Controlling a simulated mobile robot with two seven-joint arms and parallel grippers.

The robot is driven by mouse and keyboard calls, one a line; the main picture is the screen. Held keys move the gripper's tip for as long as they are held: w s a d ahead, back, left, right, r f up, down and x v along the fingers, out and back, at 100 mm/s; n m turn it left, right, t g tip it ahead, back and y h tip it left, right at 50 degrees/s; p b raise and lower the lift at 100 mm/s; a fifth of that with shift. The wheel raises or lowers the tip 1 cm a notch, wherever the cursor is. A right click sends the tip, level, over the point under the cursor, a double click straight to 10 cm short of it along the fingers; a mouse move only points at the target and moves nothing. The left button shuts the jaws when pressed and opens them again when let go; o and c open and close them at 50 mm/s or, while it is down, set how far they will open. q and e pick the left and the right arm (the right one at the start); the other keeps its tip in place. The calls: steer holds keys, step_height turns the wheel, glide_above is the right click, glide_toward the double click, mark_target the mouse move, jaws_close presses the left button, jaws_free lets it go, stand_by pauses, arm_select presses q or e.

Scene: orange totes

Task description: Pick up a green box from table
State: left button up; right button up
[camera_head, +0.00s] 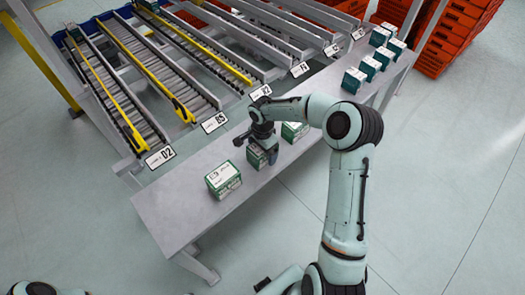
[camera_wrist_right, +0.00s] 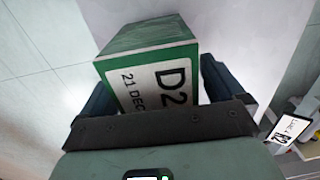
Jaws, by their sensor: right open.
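A green and white box (camera_head: 256,157) stands on the grey table (camera_head: 180,210) under my right gripper (camera_head: 263,142), which partly hides it. In the right wrist view the box (camera_wrist_right: 148,72) shows a white label reading "D2" and "21 DEC". It sits between the two dark fingers of my right gripper (camera_wrist_right: 156,88). The jaws are open, with one finger on each side of the box; I cannot tell whether either touches it. My left gripper is not in view.
Another green box (camera_head: 223,180) stands to the left and one (camera_head: 294,131) to the right. Several more boxes (camera_head: 370,67) stand toward the table's far end. Roller racks (camera_head: 130,85) with labels line the back edge. Orange totes (camera_head: 452,38) are stacked at the upper right.

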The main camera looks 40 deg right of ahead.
steer(key=shift+c, duration=0.4)
steer(key=c, duration=1.1)
steer(key=shift+o, duration=0.2)
steer(key=shift+r, duration=0.15)
